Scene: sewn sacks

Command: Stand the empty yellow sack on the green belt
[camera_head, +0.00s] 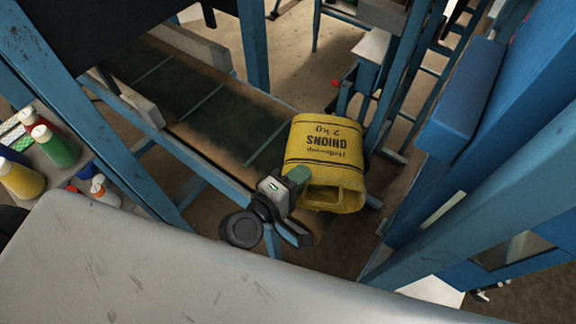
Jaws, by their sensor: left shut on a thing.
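The yellow sack (325,156) has dark print reading onions, 2 kg, upside down in the head view. Its open mouth faces the near side and looks empty. My left gripper (297,181) is shut on the sack at the left side near its mouth. The green belt (205,115) runs from the upper left toward the sack, dark with lighter green cross lines. The sack covers the near right end of the belt in the picture; I cannot tell whether they touch. My right gripper is out of view.
A pale scratched surface (150,270) fills the near foreground. Several bottles, one a green bottle (55,147), stand on a shelf at the left. Blue frame posts rise beside the belt, and a blue structure (500,130) stands at the right. The visible belt is clear.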

